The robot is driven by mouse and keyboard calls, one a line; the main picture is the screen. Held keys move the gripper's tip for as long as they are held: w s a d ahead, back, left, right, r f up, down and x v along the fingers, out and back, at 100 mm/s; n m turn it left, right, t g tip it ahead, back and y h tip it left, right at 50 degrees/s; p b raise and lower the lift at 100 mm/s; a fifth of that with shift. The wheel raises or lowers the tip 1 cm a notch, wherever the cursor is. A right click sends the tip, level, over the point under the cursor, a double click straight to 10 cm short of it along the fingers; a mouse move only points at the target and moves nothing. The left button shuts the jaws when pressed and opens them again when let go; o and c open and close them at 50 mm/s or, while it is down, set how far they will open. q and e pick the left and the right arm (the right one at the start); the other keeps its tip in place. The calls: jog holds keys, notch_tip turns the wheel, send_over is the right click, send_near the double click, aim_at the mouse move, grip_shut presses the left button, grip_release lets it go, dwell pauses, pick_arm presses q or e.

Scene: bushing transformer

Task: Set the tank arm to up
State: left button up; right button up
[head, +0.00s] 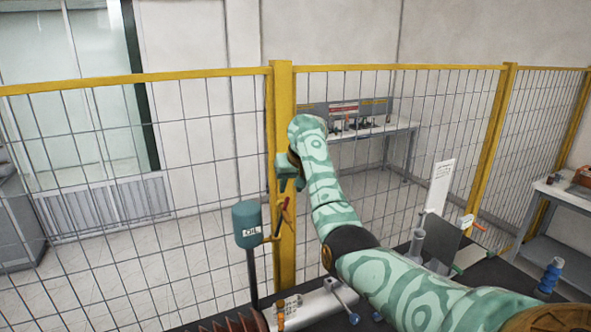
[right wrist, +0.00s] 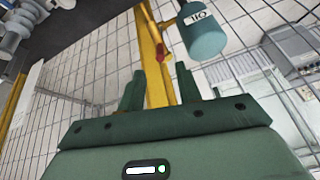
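The oil tank (head: 248,228) is a teal cylinder marked OIL on a dark post, in front of the yellow fence post. It also shows upside down in the right wrist view (right wrist: 207,38). The tank arm (head: 283,215) is a thin lever with red on it, beside the tank and slanting up to the right. Its red part shows in the right wrist view (right wrist: 164,52). My right gripper (head: 285,177) is above the lever, apart from it. In the right wrist view its fingers (right wrist: 160,85) are spread with nothing held. My left gripper is out of view.
A yellow-framed mesh fence (head: 283,90) stands right behind the tank. Dark ribbed parts, a pale block (head: 312,308) and small levers sit on the bench below. A blue ribbed post (head: 549,277) stands at the right. Space left of the tank is clear before the mesh.

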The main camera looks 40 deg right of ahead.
jog(key=v, duration=0.5)
jog(key=shift+f, duration=0.1)
dwell(0.4)
